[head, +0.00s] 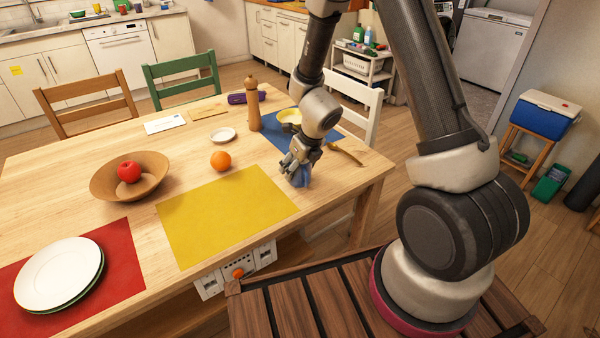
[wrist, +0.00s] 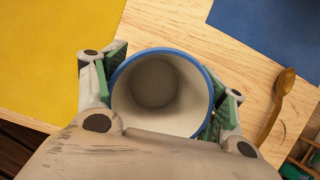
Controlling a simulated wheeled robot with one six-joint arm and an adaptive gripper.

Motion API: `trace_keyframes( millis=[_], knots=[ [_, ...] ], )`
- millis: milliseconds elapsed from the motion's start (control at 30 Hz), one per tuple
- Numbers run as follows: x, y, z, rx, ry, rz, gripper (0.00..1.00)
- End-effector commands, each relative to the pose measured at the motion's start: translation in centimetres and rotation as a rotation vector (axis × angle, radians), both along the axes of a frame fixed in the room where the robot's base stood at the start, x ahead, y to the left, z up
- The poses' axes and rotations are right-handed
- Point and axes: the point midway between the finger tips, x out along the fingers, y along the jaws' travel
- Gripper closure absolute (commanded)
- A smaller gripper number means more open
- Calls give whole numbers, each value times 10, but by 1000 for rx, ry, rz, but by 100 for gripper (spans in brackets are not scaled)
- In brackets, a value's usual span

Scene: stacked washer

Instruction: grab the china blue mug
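The china blue mug (wrist: 161,92) has a blue rim and a pale, empty inside. In the wrist view it sits upright between the two fingers of my gripper (wrist: 162,95), with a green-padded finger close against each side. I cannot tell whether the pads press on it. In the head view my gripper (head: 297,172) points down at the table's near right part, and a bit of the blue mug (head: 302,178) shows beneath it. Most of the mug is hidden there by the fingers.
The yellow placemat (head: 225,215) lies left of my gripper, and the blue placemat (head: 285,137) with a yellow bowl (head: 289,115) lies behind. A wooden spoon (head: 346,152) is to the right. A pepper mill (head: 254,104) and an orange (head: 221,161) stand farther left.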

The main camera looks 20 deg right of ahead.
Motion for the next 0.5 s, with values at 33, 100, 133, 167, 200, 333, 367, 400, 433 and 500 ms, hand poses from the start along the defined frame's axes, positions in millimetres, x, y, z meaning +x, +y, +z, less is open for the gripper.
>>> trace_keyframes(
  millis=[33, 100, 133, 167, 200, 333, 367, 400, 433, 500],
  knots=[
    [0, 0, 0, 0, 0, 0, 46],
    [0, 0, 0, 0, 0, 0, 59],
    [0, 0, 0, 0, 0, 0, 65],
    [0, 0, 0, 0, 0, 0, 68],
    [0, 0, 0, 0, 0, 0, 68],
    [0, 0, 0, 0, 0, 0, 68],
    [0, 0, 0, 0, 0, 0, 68],
    [0, 0, 0, 0, 0, 0, 68],
    [0, 0, 1, 0, 0, 0, 68],
    [0, 0, 1, 0, 0, 0, 68]
  ],
)
